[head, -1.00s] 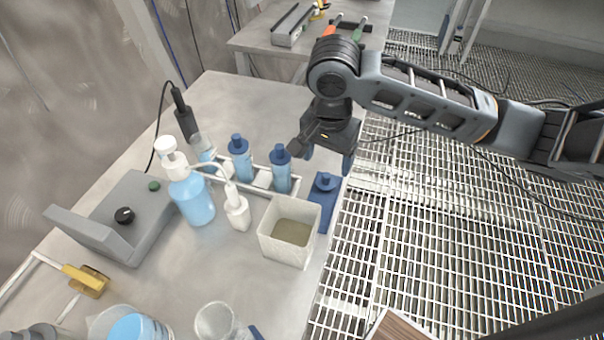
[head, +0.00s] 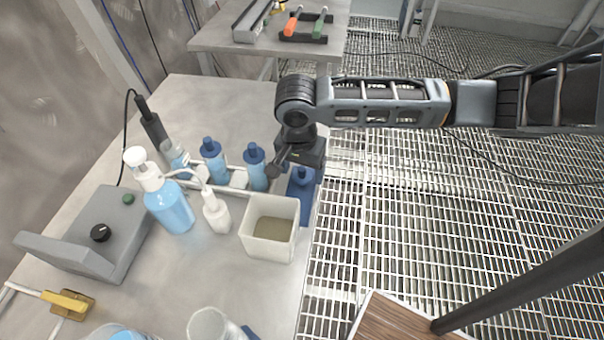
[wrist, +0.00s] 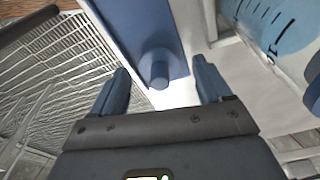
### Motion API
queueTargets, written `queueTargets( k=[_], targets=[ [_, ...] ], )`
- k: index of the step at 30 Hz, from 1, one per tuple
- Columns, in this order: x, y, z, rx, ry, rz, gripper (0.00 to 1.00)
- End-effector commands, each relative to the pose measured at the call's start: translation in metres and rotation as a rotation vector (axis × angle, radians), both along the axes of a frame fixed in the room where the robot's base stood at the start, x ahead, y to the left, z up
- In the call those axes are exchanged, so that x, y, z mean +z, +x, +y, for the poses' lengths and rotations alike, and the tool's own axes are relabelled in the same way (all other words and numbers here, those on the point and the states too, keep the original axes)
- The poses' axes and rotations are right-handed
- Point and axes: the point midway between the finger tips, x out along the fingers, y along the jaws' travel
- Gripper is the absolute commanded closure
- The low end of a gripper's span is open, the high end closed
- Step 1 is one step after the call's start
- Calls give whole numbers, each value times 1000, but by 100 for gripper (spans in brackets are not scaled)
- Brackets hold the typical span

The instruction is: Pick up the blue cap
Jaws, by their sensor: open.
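The blue cap (head: 302,174) stands on a blue mat (head: 307,208) at the right edge of the bench, partly hidden by my gripper in the head view. In the wrist view the cap (wrist: 158,66) is a short round blue piece against the blue mat (wrist: 140,30). My gripper (head: 297,172) is just above it, pointing down and open. In the wrist view my fingertips (wrist: 160,72) appear on either side of the cap, with gaps; I cannot tell how far below them it sits.
Blue-capped bottles (head: 255,170) stand in a rack left of my gripper. A square beige container (head: 270,230) sits in front of the mat. A pump bottle (head: 168,205) and grey box (head: 90,235) are further left. Grating floor lies right of the bench.

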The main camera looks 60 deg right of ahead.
Motion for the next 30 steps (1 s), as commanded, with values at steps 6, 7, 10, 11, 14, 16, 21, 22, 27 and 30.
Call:
queueTargets(
  k=[6,7,10,11,14,16,21,22,27,30],
  targets=[
    [0,0,0,0,0,0,37],
    [0,0,0,0,0,0,40],
    [0,0,0,0,0,0,50],
    [0,0,0,0,0,0,53],
    [0,0,0,0,1,0,62],
    [0,0,0,0,1,0,69],
    [1,0,0,0,1,-1,81],
    [1,0,0,0,1,-1,81],
    [1,0,0,0,1,-1,81],
    [4,0,1,0,1,-2,81]
  ],
)
